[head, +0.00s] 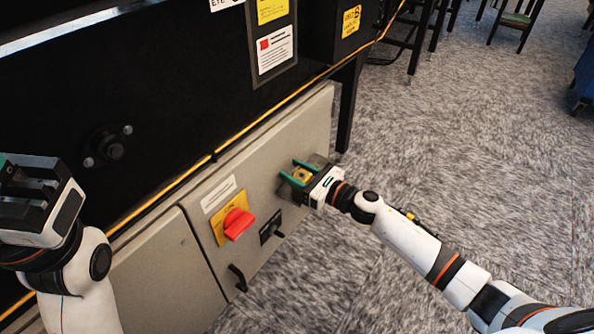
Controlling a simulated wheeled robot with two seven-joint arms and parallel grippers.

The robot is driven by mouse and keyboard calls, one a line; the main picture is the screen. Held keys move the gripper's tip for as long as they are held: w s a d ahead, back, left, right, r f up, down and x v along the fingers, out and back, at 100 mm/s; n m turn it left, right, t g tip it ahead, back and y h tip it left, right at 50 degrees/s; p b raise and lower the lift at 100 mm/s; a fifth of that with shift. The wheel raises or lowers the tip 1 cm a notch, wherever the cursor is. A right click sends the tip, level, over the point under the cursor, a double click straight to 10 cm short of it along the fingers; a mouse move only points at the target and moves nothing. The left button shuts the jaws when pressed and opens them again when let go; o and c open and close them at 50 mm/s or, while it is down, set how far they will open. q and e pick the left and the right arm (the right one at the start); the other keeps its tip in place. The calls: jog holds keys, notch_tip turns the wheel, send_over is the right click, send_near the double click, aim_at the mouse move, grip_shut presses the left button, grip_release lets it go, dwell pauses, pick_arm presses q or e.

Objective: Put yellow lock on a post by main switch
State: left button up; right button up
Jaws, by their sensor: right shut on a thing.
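The main switch (237,223) is a red rotary handle on a yellow plate, on the front of a beige cabinet (160,270). My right gripper (299,173), with green-edged fingers, is at the cabinet face to the right of the switch. It is shut on the yellow lock (302,176), which shows partly between the fingers. A dark plate lies behind the gripper, and any post there is hidden. A small black plate with a short dark projection (272,231) sits just right of the switch. My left gripper (22,195) is at the left edge, away from the switch; its finger gap is unclear.
A black machine body (150,80) rises above the cabinet, with a yellow cable (165,191) along its lower edge. A black door handle (237,278) sticks out below the switch. Carpeted floor (470,150) is open to the right, with chair or table legs at the back.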

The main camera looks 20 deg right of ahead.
jog(key=shift+a+f, duration=0.2)
jog(key=shift+f, duration=0.05)
